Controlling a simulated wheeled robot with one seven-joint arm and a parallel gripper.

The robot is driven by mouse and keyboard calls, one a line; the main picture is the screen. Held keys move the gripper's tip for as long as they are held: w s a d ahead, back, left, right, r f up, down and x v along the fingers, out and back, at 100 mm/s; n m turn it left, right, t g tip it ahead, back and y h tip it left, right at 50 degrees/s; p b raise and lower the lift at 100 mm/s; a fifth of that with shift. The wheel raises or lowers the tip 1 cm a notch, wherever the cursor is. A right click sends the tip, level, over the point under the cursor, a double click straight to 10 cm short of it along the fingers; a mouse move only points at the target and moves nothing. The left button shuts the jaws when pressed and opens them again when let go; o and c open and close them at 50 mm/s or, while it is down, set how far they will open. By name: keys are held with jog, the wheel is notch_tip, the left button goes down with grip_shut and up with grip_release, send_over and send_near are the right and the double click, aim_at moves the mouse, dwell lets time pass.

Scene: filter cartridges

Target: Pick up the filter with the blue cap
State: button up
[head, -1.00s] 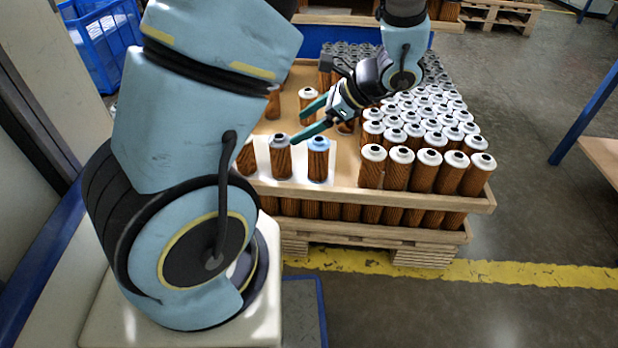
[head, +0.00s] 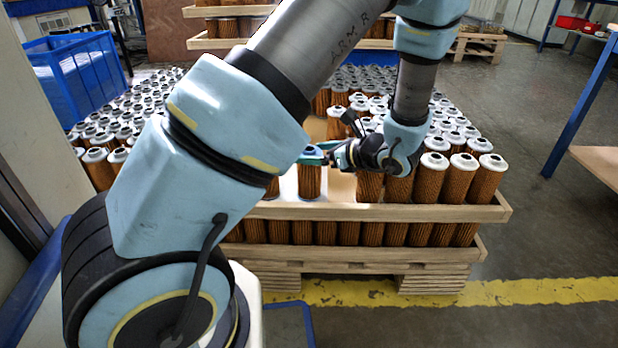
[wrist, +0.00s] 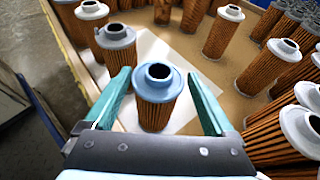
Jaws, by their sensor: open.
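The filter with the blue cap (wrist: 157,85) stands upright on a white patch in the wrist view, with a brown pleated body below its cap. My gripper (wrist: 160,88) is open, one green finger on each side of this filter, and a gap shows between each finger and the cap. In the head view my gripper (head: 318,152) is at the top of a filter body (head: 309,181) near the front wall. The fingers and my arm hide much of its cap there.
A grey-capped filter (wrist: 116,42) stands close beyond the left finger, and white-capped filters (wrist: 304,128) crowd the right side. The wooden tray's front wall (head: 400,212) runs along the near edge. A blue crate (head: 78,70) stands at the left.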

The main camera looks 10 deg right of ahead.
aim_at(300, 153)
jog(key=b+x, duration=0.2)
jog(key=x, duration=0.2)
jog(key=shift+s+f, duration=0.15)
jog(key=shift+s, duration=0.05)
jog(key=shift+w+a+f, duration=0.1)
jog(key=shift+w+a, duration=0.3)
jog(key=shift+w, duration=0.1)
jog(key=c, duration=1.1)
